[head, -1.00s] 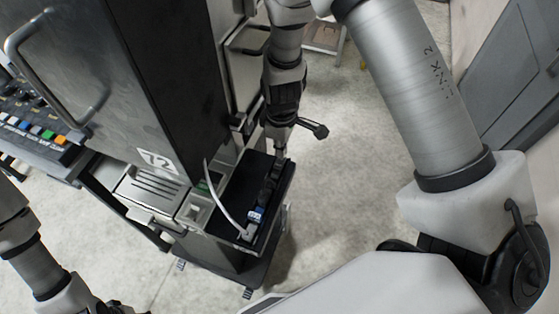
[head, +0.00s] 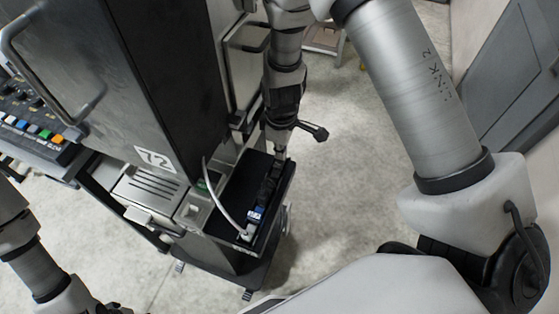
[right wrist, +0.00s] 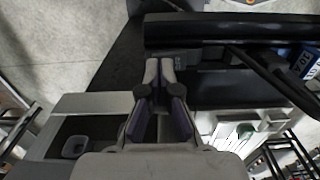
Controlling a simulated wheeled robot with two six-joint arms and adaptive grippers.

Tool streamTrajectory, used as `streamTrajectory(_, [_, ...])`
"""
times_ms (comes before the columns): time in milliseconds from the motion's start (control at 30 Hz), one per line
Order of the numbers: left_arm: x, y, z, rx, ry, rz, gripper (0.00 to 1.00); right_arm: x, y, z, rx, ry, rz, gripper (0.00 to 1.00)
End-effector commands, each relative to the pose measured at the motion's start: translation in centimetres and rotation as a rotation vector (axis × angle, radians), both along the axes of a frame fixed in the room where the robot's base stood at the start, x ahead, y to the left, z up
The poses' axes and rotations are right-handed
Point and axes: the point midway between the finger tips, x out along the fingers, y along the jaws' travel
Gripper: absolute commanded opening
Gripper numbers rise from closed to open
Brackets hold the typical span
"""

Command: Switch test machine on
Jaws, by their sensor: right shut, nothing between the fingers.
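The test machine, a tall dark cabinet (head: 150,75) with the label 72, fills the left middle of the head view. A black strip (head: 268,188) lies on a black shelf (head: 232,193) at its right side. A blue and white plug end (head: 254,216) with a white cable sits at the strip's near end. My right gripper (head: 280,154) points down at the strip's far end; contact cannot be told. In the right wrist view its fingertips (right wrist: 159,65) are together and empty, beside the dark strip (right wrist: 230,30). My left gripper (head: 88,305) is cut off at the bottom left.
A silver slotted panel (head: 150,188) and a small green-lit part (head: 202,185) sit below the label. A button console (head: 35,130) stands at the far left. A grey floor (head: 350,150) is open to the right of the machine.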

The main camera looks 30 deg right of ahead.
Motion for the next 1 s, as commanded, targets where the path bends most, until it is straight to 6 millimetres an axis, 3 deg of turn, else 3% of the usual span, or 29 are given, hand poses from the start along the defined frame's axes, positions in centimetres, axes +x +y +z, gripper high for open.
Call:
streamTrajectory(567, [0.0, 0.0, -0.6, 0.000, 0.000, 0.000, 0.59, 0.0, 0.0, -0.8, 0.000, 0.001, 0.000, 0.00])
streamTrajectory(1000, [0.0, 0.0, 2.4, 0.000, 0.000, 0.000, 0.59, 0.0, 0.0, 3.1, 0.000, -0.001, 0.000, 0.00])
